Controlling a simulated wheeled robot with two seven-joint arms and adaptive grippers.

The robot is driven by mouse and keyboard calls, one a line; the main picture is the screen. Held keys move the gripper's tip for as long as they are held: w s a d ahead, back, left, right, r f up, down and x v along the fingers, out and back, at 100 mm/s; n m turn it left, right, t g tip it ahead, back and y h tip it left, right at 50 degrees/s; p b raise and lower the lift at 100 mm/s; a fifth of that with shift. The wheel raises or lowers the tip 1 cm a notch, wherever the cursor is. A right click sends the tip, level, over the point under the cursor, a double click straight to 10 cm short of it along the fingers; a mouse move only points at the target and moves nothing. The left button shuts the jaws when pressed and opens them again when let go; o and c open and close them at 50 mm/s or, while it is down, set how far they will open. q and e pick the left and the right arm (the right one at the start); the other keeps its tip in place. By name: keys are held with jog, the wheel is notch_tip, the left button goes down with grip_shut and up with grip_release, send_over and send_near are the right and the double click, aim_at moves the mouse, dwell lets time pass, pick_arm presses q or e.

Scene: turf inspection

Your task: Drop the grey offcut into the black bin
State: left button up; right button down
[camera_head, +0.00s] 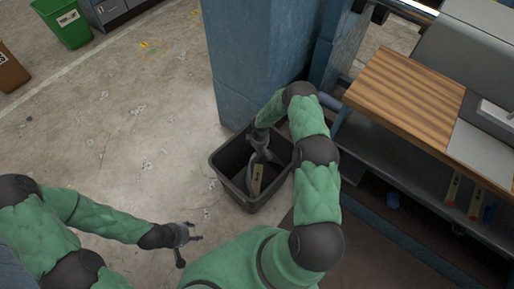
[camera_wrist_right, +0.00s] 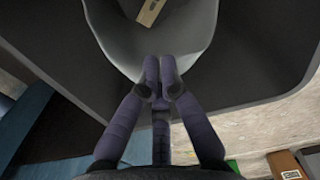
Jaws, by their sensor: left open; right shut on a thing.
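The black bin (camera_head: 221,178) stands open-topped on the floor beside the blue column; its dark wall also shows in the right wrist view (camera_wrist_right: 255,75). My right gripper (camera_head: 262,148) reaches down over the bin's opening. In the right wrist view its fingertips (camera_wrist_right: 158,72) are shut on the edge of the grey offcut (camera_wrist_right: 112,35), a pale curved piece. The offcut (camera_head: 251,171) shows within the bin's outline in the head view; I cannot tell whether it touches the bin. My left gripper (camera_head: 189,236) is open and empty, low at the left of the bin.
A yellowish strip (camera_head: 257,178) shows within the bin's outline and in the right wrist view (camera_wrist_right: 150,12). A wooden-topped bench (camera_head: 405,95) stands right of the bin, the blue column (camera_head: 245,60) behind it. Green (camera_head: 70,27) and brown (camera_head: 8,72) bins stand far left. Open floor lies left.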

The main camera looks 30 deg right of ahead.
jog(key=shift+s+f, duration=0.1)
jog(key=c, duration=1.4)
grip_release()
jog(key=shift+o, duration=0.7)
jog(key=o, duration=0.5)
jog(key=shift+w, duration=0.25)
jog(key=o, duration=0.6)
jog(key=shift+o, duration=0.2)
jog(key=shift+s, duration=0.1)
jog(key=shift+s, duration=0.1)
